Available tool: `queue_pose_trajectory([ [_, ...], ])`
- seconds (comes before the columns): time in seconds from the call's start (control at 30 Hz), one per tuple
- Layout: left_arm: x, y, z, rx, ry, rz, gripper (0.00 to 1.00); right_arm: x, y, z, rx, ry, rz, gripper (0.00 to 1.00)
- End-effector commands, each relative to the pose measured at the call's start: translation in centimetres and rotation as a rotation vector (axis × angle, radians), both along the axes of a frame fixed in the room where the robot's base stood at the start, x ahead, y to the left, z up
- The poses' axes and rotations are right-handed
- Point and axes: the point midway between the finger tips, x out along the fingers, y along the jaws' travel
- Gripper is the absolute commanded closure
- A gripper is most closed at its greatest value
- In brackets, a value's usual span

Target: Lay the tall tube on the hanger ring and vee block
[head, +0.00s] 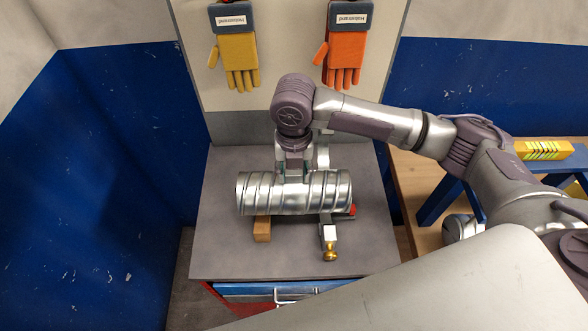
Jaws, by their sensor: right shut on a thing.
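The tall tube (318,194), a silver spiral duct, lies level from left to right above the grey bench top. My right gripper (292,178) comes down from above and behind and is shut on the tube near its middle; the fingertips are partly hidden. A wooden block (262,231), seemingly the vee block, sticks out under the tube's left part. A metal fixture with a brass knob (330,252), seemingly of the hanger ring, shows under the right part, and a grey upright (323,152) rises behind. I cannot tell whether the tube touches either support. My left gripper is out of view.
A yellow glove (239,65) and an orange glove (343,65) hang on the back panel. Another shiny spiral piece (461,229) and a yellow item (543,150) are at the right side. The bench top (222,250) is clear at left.

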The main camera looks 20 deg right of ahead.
Motion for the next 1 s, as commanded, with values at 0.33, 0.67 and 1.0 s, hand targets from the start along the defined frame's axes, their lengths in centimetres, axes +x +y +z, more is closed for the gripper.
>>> queue_pose_trajectory([
  [0.33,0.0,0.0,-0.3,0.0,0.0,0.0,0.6,0.0,0.0,-0.9,0.001,-0.001,0.0,1.0],
  [0.67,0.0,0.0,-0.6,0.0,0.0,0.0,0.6,0.0,0.0,-1.7,0.0,-0.001,0.0,1.0],
  [1.0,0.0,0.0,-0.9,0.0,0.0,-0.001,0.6,0.0,0.0,-2.5,0.001,-0.001,0.001,1.0],
])
